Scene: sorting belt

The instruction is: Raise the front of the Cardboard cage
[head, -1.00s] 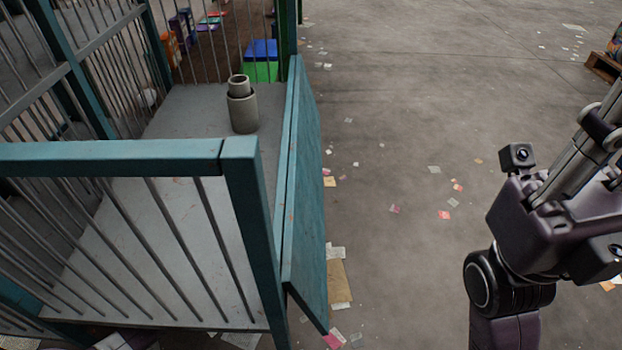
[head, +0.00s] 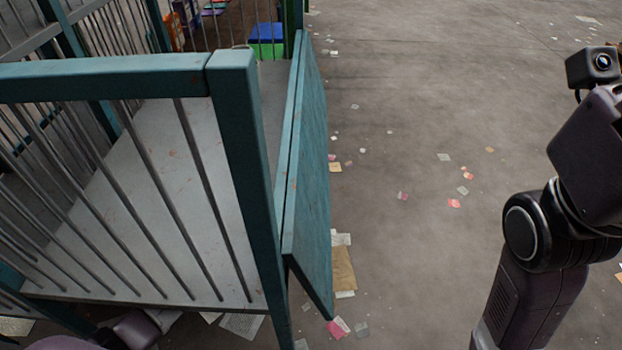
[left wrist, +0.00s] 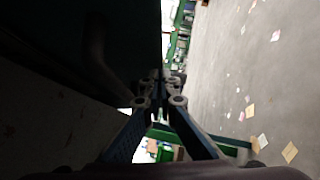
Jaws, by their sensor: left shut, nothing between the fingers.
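The cage (head: 120,75) has a teal frame, grey bars and a pale grey floor, and fills the left of the head view. Its front, a teal panel (head: 312,180), hangs down along the right side, its top edge near the floor's level. My left gripper (left wrist: 158,88) shows in the left wrist view, fingers together and empty. A dark surface lies close beside it on the left; I cannot tell which part of the cage this is. The left gripper is hidden in the head view. My right arm stands at the right, its fingertips out of frame.
Open concrete floor (head: 420,100) lies right of the cage, scattered with paper scraps and a brown cardboard piece (head: 344,268) by the panel. A blue and green box (head: 266,40) stands beyond the cage.

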